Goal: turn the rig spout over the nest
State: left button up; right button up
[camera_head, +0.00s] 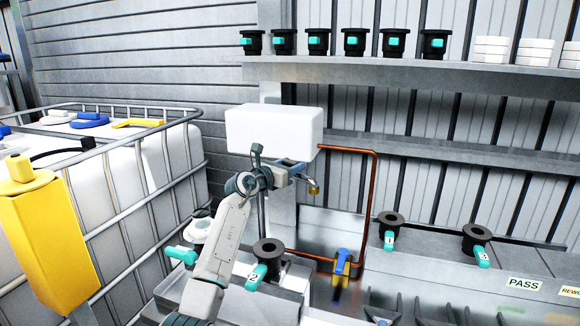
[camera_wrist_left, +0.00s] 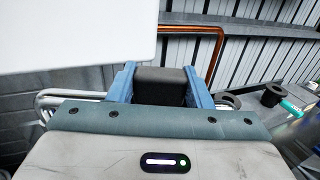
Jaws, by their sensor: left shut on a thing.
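My left gripper (camera_head: 297,172) is in front of the white tank (camera_head: 273,128), just under its lower edge. Its blue fingers are shut on a dark block (camera_wrist_left: 163,86), which looks like the grip of the rig spout. A brass spout tip (camera_head: 314,188) points down just right of the fingers; the arm and fingers hide much of the rest. Below and left, a black valve with a teal handle marked 2 (camera_head: 268,252) stands upright on a grey fixture, which may be the nest. The spout tip appears to the right of this valve. My right gripper is not in view.
A copper pipe (camera_head: 376,200) runs down right of the tank to a blue-and-yellow valve (camera_head: 342,263). Two black valves (camera_head: 390,228) stand on the bench at right. A caged container (camera_head: 150,180) and yellow bottle (camera_head: 45,235) are at left. Black valves line the upper shelf (camera_head: 400,70).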

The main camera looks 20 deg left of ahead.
pick_arm(q)
jog(key=shift+s+a+f+b, duration=0.1)
jog(key=shift+s+f+b, duration=0.05)
jog(key=shift+b, duration=0.25)
jog(key=s+a+m+g+h+b, duration=0.6)
jog(key=m+g+h+b, duration=0.2)
jog(key=h+b, duration=0.1)
jog(key=shift+s+b, duration=0.15)
jog(key=shift+b, duration=0.45)
jog(key=o, duration=1.4)
